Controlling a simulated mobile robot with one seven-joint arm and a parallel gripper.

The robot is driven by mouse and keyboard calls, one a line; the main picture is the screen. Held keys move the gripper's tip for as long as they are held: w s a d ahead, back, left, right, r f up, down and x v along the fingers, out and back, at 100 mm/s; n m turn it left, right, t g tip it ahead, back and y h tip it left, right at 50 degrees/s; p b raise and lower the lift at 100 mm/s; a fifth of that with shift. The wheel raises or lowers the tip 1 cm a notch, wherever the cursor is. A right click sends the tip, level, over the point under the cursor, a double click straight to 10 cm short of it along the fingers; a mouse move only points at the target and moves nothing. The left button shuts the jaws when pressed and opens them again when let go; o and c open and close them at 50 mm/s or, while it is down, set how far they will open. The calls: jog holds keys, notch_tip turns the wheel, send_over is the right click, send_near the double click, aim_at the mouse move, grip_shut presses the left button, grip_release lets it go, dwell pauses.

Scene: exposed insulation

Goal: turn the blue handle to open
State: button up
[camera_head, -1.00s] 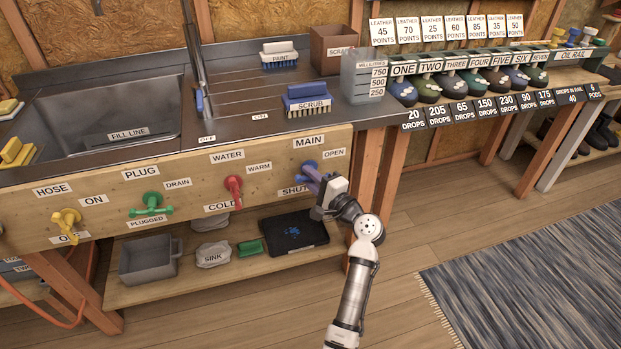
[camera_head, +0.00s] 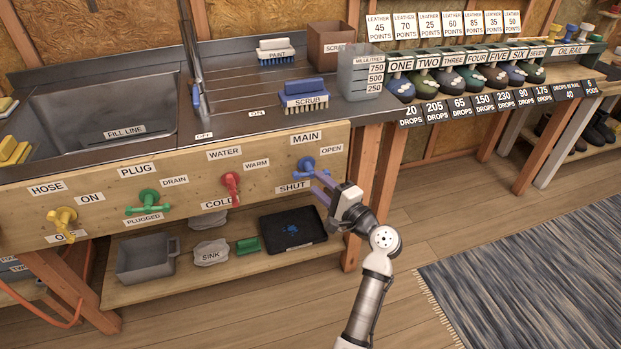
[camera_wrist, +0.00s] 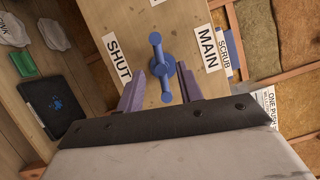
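The blue handle (camera_head: 306,165) is on the wooden front panel under the MAIN label, with OPEN to its upper right and SHUT to its lower left. In the wrist view the blue handle (camera_wrist: 160,66) is a round hub with a bar, lying roughly level along the panel. My gripper (camera_head: 322,186) is in front of the panel, just right of and below the handle. Its purple fingers are apart, as the wrist view of my gripper (camera_wrist: 161,88) also shows. One end of the bar appears between the fingers there; I cannot tell whether they touch it.
The red handle (camera_head: 231,184), green handle (camera_head: 149,201) and yellow handle (camera_head: 62,220) are to the left on the panel. A shelf below holds a black tray (camera_head: 292,229) and a grey bin (camera_head: 147,258). A scrub brush (camera_head: 308,94) is above.

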jog(key=v, duration=0.8)
jog(key=shift+s+d+b, duration=0.15)
jog(key=shift+s+b, duration=0.1)
jog(key=shift+b, duration=0.1)
